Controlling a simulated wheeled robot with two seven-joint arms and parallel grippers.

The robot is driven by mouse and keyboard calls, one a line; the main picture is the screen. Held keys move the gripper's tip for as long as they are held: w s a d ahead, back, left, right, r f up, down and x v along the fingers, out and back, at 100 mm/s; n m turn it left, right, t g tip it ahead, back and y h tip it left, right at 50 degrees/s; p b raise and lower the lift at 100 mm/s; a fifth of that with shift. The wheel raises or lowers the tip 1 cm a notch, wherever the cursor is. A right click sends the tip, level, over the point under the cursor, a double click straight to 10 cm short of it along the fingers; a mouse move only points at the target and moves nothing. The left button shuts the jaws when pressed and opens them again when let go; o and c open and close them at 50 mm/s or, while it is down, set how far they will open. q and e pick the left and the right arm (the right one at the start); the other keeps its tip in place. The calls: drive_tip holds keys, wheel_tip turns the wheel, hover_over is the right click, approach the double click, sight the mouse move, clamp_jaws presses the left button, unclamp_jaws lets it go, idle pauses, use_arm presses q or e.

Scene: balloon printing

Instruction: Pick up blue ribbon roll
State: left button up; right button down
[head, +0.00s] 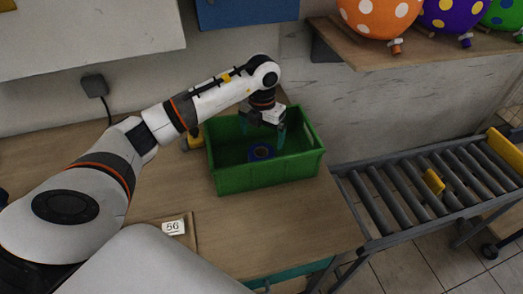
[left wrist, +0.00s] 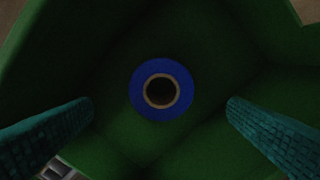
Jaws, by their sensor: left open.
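The blue ribbon roll (head: 261,152) lies inside the green crate (head: 268,177) on the table. In the left wrist view the roll (left wrist: 161,90) shows as a blue ring with a tan core and a dark hole, near the picture's middle. My left gripper (head: 263,138) is open and points down into the crate above the roll. Its two teal fingers stand wide apart on either side of the roll in the left wrist view (left wrist: 161,108), with nothing between them touching. My right gripper is not in view.
The crate walls rise around the gripper. A label marked 56 (head: 173,227) lies on the wooden table (head: 290,225). A roller conveyor (head: 405,187) is at the right, and a shelf (head: 420,52) with balloons is above.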

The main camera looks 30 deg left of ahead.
sight(261, 152)
use_arm(q)
wheel_tip(261, 152, down, 2)
drive_tip(key=shift+s+f, duration=0.1)
drive_tip(key=shift+s, duration=0.05)
drive_tip(key=shift+f+p, duration=0.5)
drive_tip(key=shift+f, duration=0.1)
wheel_tip(261, 152, down, 4)
drive_tip(key=shift+r+p, duration=0.2)
drive_tip(key=shift+p, duration=0.55)
drive_tip(key=shift+a+f, duration=0.1)
drive_tip(key=shift+f, duration=0.35)
drive_tip(key=c, duration=1.1)
